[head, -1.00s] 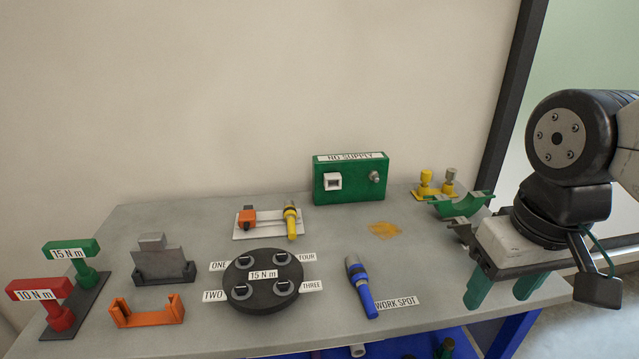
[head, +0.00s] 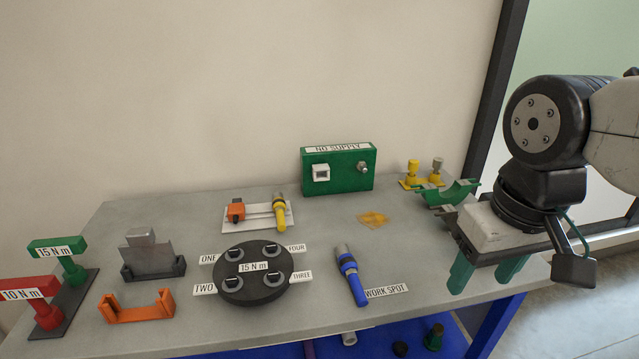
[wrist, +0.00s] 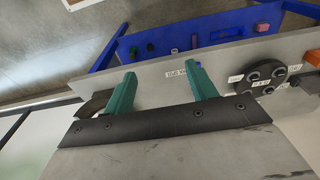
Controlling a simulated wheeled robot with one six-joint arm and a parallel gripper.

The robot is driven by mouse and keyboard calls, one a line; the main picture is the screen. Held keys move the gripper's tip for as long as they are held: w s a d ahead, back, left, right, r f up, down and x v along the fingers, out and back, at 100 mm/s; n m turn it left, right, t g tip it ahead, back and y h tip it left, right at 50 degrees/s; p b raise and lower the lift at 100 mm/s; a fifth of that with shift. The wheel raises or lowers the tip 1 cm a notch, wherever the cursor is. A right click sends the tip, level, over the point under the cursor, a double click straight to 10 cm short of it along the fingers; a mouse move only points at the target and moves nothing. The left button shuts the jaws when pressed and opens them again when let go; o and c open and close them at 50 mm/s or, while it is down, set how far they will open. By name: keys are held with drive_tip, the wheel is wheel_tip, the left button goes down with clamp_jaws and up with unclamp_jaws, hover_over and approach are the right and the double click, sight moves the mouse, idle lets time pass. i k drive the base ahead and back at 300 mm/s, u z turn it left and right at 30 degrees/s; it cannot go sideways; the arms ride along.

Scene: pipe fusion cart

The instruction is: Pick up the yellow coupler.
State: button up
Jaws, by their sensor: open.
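Two yellow candidates show in the head view, and I cannot tell for sure which is the coupler. One is an upright yellow piece (head: 412,172) on a small yellow base at the back right, beside a grey-topped one. The other is a yellow cylinder with a grey end (head: 280,212), lying on a white plate (head: 240,217) at the middle back. My gripper (head: 487,272) is open and empty, fingers pointing down over the table's right end, in front of the back-right piece. Its green fingers also show in the wrist view (wrist: 162,78), where neither yellow piece is visible.
A green cradle (head: 450,194) stands close behind my gripper. A green NO SUPPLY box (head: 338,178) stands at the back. A blue cylinder (head: 352,280) lies by the WORK SPOT label. A round black stand (head: 254,284) is mid-table. A blue shelf (head: 385,342) lies below.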

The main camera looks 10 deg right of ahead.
sight(278, 206)
drive_tip(key=k, duration=1.1)
drive_tip(key=u, duration=0.75)
drive_tip(key=i, duration=1.8)
drive_tip(key=z, duration=0.75)
